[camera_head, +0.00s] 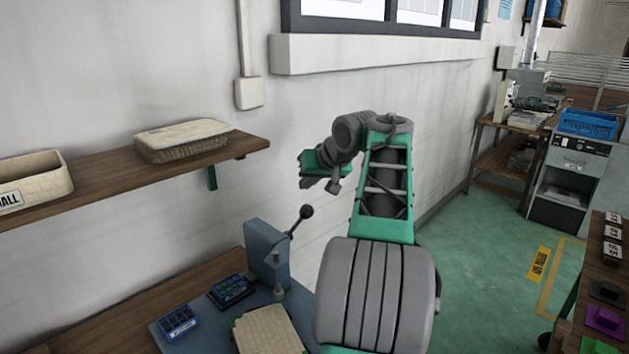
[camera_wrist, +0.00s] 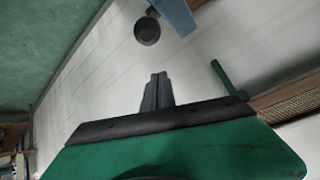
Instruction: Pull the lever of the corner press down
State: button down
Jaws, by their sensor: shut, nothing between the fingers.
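The corner press (camera_head: 266,258) is a blue-grey upright block on a blue-grey base, at the lower middle of the head view. Its lever (camera_head: 299,222) slants up to the right and ends in a dark ball knob (camera_head: 306,211). In the wrist view the knob (camera_wrist: 147,31) shows as a dark round shape at the top, beside part of the blue press (camera_wrist: 178,14). My gripper (camera_head: 308,182) is above the knob, apart from it. Its fingers (camera_wrist: 158,80) are shut together and empty in the wrist view.
A pale panel (camera_head: 267,332), a blue tray (camera_head: 178,324) and a dark tray (camera_head: 231,290) lie by the press. The wall is close behind.

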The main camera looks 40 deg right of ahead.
jog(key=f, duration=0.1)
jog(key=s+a+f+b, duration=0.1)
jog(key=f, duration=0.1)
jog(key=shift+s+a, duration=0.15)
jog(key=shift+s+f, duration=0.1)
jog(key=shift+f, duration=0.05)
jog(key=shift+a, duration=0.1)
jog(key=shift+f, duration=0.1)
